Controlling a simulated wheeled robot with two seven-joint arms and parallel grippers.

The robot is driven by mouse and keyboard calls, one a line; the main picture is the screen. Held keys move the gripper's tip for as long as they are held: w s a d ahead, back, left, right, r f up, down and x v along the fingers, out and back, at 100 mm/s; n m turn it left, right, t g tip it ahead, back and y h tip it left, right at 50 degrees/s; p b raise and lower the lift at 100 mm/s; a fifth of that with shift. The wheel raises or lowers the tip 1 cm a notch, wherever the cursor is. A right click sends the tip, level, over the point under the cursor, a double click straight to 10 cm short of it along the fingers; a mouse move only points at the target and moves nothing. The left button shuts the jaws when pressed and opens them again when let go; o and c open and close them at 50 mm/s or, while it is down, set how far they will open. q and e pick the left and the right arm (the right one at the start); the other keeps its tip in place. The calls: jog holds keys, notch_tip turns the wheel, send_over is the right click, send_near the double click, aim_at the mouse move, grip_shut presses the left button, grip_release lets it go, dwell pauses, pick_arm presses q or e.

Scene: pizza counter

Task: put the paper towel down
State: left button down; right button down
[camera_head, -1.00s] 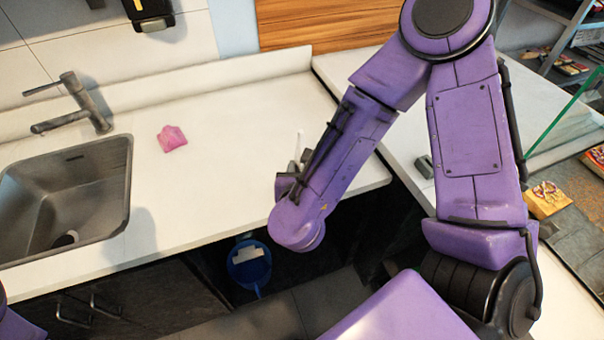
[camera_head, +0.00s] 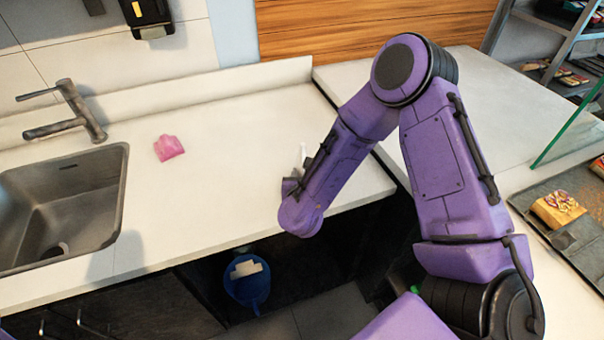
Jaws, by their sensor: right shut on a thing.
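My right gripper (camera_head: 291,185) is mostly hidden behind its own purple wrist, at the front part of the white counter, right of its middle. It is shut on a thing. A small white piece (camera_head: 302,154), which looks like the paper towel, shows just beyond the gripper. Most of it is hidden by my arm, and I cannot tell whether it touches the counter. My left gripper is not in view.
A pink crumpled cloth (camera_head: 168,147) lies on the counter (camera_head: 225,150) near the sink (camera_head: 65,205). A blue bin (camera_head: 246,288) with white paper in it stands below the counter edge. The counter between cloth and gripper is clear.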

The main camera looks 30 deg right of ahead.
jog(key=shift+w+f, duration=0.1)
jog(key=shift+f, duration=0.3)
jog(key=c, duration=0.8)
grip_release()
jog(key=shift+r, duration=0.3)
jog(key=b+v, duration=0.2)
jog(key=v, duration=0.9)
jog(key=shift+s+a+r, duration=0.1)
jog(key=shift+s+a, duration=0.15)
jog(key=shift+s, duration=0.2)
